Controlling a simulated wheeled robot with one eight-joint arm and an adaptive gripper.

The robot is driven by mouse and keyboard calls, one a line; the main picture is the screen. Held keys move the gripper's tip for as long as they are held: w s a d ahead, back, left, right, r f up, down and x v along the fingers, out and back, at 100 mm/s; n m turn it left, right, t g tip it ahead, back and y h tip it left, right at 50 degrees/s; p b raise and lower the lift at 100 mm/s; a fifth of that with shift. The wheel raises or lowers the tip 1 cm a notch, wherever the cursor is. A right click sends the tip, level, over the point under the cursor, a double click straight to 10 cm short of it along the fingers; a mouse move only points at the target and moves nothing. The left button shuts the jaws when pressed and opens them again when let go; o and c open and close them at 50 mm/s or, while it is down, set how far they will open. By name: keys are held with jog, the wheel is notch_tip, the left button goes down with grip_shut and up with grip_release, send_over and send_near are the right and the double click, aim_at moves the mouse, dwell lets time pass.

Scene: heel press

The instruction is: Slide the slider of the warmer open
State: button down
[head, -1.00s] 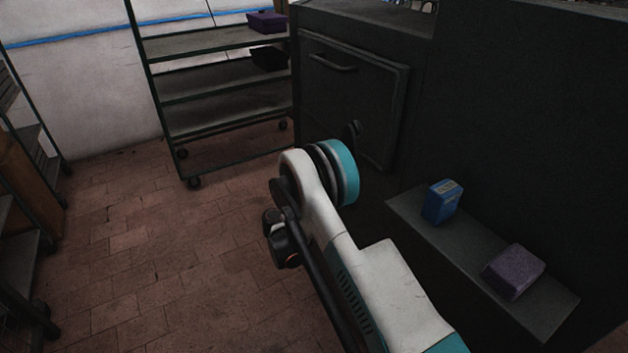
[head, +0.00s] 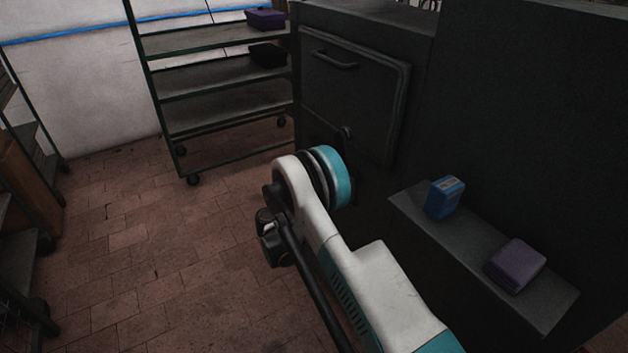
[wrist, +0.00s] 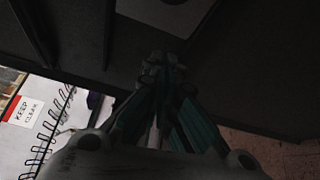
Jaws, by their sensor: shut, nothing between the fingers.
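The warmer looks to be the dark cabinet (head: 460,130) on the right in the head view. Its front has a framed panel (head: 375,100) with a bar handle (head: 335,60) near the top and a small round knob (head: 346,133) low down. I cannot tell which part is the slider or whether it is open. In the wrist view my gripper (wrist: 162,65) is shut and empty, its fingertips together in front of a dark surface (wrist: 240,80). Contact cannot be judged. A grey plate (wrist: 165,12) shows beyond the fingertips. The head view does not clearly show the fingers.
A ledge (head: 460,255) on the right holds a blue box (head: 444,198) and a purple block (head: 515,265). A wheeled rack (head: 215,115) stands at the back. Tiled floor (head: 130,270) is clear on the left. A "KEEP CLEAR" label (wrist: 22,112) shows in the wrist view.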

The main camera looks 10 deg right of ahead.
jog(key=p+v, duration=0.2)
jog(key=v, duration=0.6)
jog(key=shift+s+r, duration=0.4)
jog(key=shift+r, duration=0.05)
jog(key=d+r+m+g+y, duration=0.1)
jog(key=d+r, duration=0.1)
jog(key=r, duration=0.4)
jog(key=d+r+m+g+y, duration=0.1)
jog(key=d+r+g, duration=0.15)
jog(key=r, duration=0.45)
jog(key=s+d+r+m+y, duration=0.3)
jog(key=s+d+r, duration=0.1)
jog(key=s+r, duration=0.6)
jog(key=s+d+r+m+g+y, duration=0.1)
jog(key=s+r+y, duration=0.15)
jog(key=s, duration=0.55)
jog(key=s+r+m+g+y, duration=0.1)
jog(key=s+r+m, duration=0.15)
jog(key=s, duration=0.55)
jog(key=s+a+m+y, duration=0.2)
jog(key=s+a+y, duration=0.1)
jog(key=s, duration=1.3)
jog(key=shift+s+f, duration=0.3)
jog(key=shift+f, duration=0.1)
